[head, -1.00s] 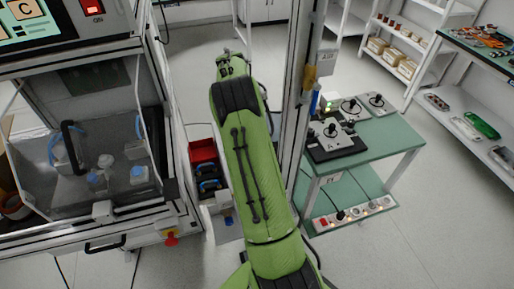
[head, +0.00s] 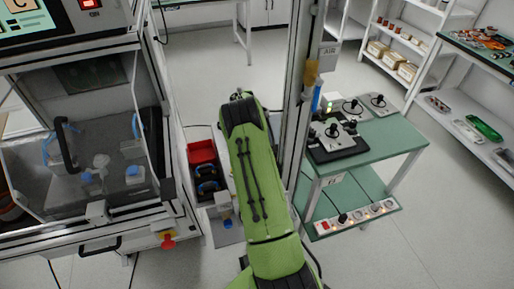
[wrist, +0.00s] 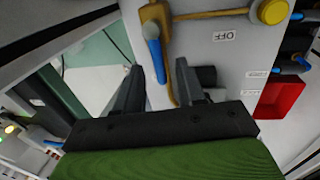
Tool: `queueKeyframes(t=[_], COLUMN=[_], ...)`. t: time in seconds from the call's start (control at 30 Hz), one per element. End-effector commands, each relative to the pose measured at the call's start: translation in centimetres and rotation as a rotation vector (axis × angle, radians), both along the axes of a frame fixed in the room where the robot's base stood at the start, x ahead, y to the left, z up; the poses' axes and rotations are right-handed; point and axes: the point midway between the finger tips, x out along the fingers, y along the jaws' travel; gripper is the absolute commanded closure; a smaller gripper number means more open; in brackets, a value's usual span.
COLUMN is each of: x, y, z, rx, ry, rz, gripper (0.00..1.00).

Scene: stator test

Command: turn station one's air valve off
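The air valve shows in the wrist view as a brass body (wrist: 155,20) with a blue lever (wrist: 154,55), on a pale panel with an upside-down OFF label (wrist: 224,36). The lever runs down the picture from the brass body. My gripper (wrist: 160,72) is open, its two dark fingers apart, with the lever's lower end appearing between or just beyond the tips. I cannot tell whether they touch. In the head view, a brass piece (head: 311,73) and blue lever (head: 317,97) show on the post below an AIR label (head: 328,50). My arm hides the gripper there.
A green bench (head: 375,143) with joystick-like units stands right of the post, a power strip (head: 355,219) on its lower shelf. A red bin (head: 201,152) sits left of my arm; it also shows in the wrist view (wrist: 281,98). A glass-fronted cabinet (head: 85,150) stands left.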

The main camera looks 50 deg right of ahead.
Motion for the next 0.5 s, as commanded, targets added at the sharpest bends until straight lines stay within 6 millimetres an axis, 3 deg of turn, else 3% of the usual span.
queueKeyframes(t=[0.03, 0.27, 0.5], x=[0.00, 0.00, 0.02], y=[0.01, 0.01, 0.03], z=[0.03, 0.05, 0.06], rx=[0.000, 0.000, 0.000], ry=[0.000, 0.000, 0.000], rz=[0.000, 0.000, 0.004], gripper=[0.66, 1.00, 1.00])
